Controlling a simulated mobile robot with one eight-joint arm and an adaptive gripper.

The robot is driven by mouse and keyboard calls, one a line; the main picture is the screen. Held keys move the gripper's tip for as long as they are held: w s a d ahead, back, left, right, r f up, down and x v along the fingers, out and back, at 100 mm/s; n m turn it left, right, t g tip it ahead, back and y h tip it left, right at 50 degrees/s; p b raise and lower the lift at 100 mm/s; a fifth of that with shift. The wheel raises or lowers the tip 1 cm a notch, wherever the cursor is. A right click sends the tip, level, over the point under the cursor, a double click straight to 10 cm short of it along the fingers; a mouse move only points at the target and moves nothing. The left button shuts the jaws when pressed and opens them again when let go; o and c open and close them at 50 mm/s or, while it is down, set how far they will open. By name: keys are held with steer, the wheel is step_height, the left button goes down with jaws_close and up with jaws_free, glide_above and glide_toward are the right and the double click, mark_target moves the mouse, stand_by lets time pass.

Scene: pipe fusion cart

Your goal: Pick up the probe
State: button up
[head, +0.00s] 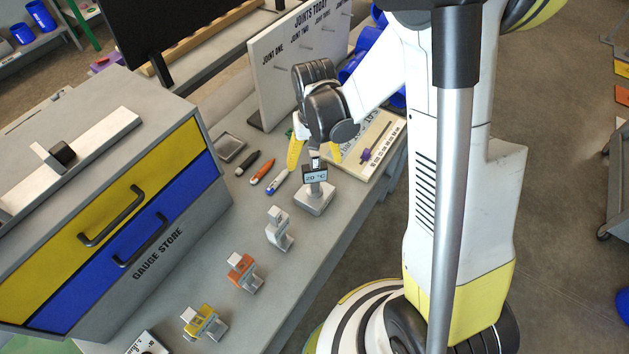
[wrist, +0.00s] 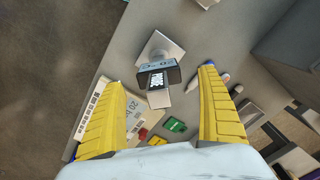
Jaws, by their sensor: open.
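The probe (head: 315,174) has a dark-framed display reading "20 °C" and stands upright on a small pale square base (head: 315,199) on the grey bench. In the wrist view the probe (wrist: 156,79) shows a label that seems to read "PROBE", with its base (wrist: 163,47) beyond it. My gripper (head: 314,152) is above the probe in the head view, with its yellow fingers spread. In the wrist view my gripper (wrist: 161,82) is open, with one finger on each side of the probe and visible gaps. Nothing is held.
Several pens or markers (head: 262,172) lie left of the probe. A pale board (head: 368,150) with a purple item lies to its right. A grey fitting (head: 279,229), an orange one (head: 242,272) and a yellow one (head: 203,322) stand nearer. The Gauge Store cabinet (head: 170,245) is left.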

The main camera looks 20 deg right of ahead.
step_height(320, 180, down, 3)
steer(key=shift+w+d+f, duration=0.1)
steer(key=shift+w, duration=0.05)
steer(key=c, duration=1.5)
step_height(320, 180, up, 5)
steer(key=shift+d+f+p, duration=0.1)
steer(key=shift+f+p, duration=0.05)
steer(key=shift+p, duration=0.15)
steer(key=s+d+r, duration=0.2)
steer(key=s+d+r+p, duration=0.1)
steer(key=s+d+r, duration=0.1)
steer(key=s+d, duration=0.1)
steer(key=s+d+r, duration=0.2)
steer(key=s+d, duration=0.1)
steer(key=shift+s+r, duration=0.15)
steer(key=shift+r, duration=0.05)
